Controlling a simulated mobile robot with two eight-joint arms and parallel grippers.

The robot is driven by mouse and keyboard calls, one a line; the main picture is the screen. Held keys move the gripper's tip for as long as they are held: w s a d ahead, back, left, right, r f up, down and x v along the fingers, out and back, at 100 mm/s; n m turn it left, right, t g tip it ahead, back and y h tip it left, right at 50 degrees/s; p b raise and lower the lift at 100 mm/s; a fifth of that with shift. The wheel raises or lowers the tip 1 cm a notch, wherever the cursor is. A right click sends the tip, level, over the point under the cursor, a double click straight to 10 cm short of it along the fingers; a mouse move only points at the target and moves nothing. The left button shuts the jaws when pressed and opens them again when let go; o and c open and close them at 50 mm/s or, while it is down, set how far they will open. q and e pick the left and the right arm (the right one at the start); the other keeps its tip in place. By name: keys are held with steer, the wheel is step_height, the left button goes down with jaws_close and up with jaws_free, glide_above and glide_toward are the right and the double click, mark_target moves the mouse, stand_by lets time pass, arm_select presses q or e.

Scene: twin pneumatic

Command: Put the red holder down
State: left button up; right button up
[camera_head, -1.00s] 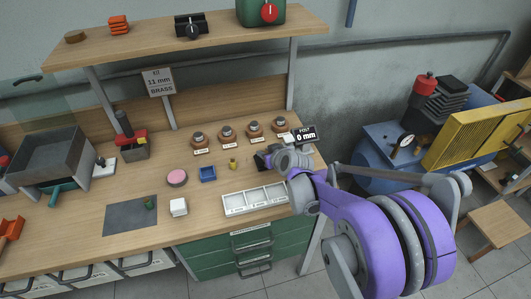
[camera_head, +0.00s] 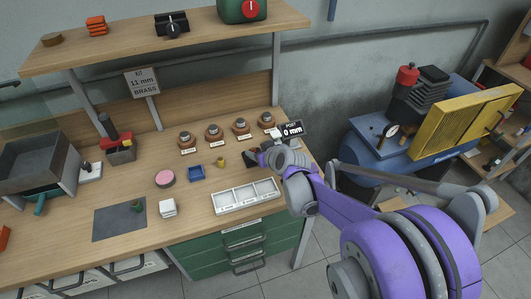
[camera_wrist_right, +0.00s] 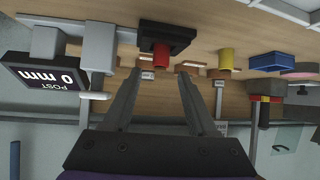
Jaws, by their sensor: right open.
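A short red cylinder (camera_wrist_right: 161,56) on a dark square block (camera_wrist_right: 168,37), which I take for the red holder, shows in the right wrist view just beyond my right fingertips. My right gripper (camera_wrist_right: 160,75) is open, its two fingers spread either side of the red part's line. Whether they touch it I cannot tell. In the head view my right gripper (camera_head: 254,156) is at the bench's right part, beside the POST display (camera_head: 291,130), and its wrist mostly hides the holder. My left gripper is not in view.
A yellow cylinder (camera_head: 220,162), a blue tray (camera_head: 196,173) and a pink disc (camera_head: 165,179) stand left of my right gripper. A white compartment tray (camera_head: 246,209) lies in front. Several brown round stands (camera_head: 213,134) line the back. The POST display (camera_wrist_right: 48,78) is close beside my fingers.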

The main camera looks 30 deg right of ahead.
steer(key=v, duration=0.8)
steer(key=s+a+f+g, duration=0.1)
steer(key=s+a, duration=0.1)
steer(key=a, duration=0.1)
steer(key=s+a+f+g+y, duration=0.1)
steer(key=s+a, duration=0.2)
steer(key=a, duration=0.1)
steer(key=s+a+f+n+g, duration=0.1)
steer(key=s+a, duration=0.2)
steer(key=shift+s+a+y+p, duration=0.15)
steer(key=shift+a+y+p, duration=0.15)
steer(key=shift+p, duration=0.1)
steer(key=s+a+f+g, duration=0.3)
steer(key=s, duration=0.8)
steer(key=shift+a+f+h, duration=0.25)
steer(key=shift+a+h, duration=0.05)
steer(key=shift+h, duration=0.1)
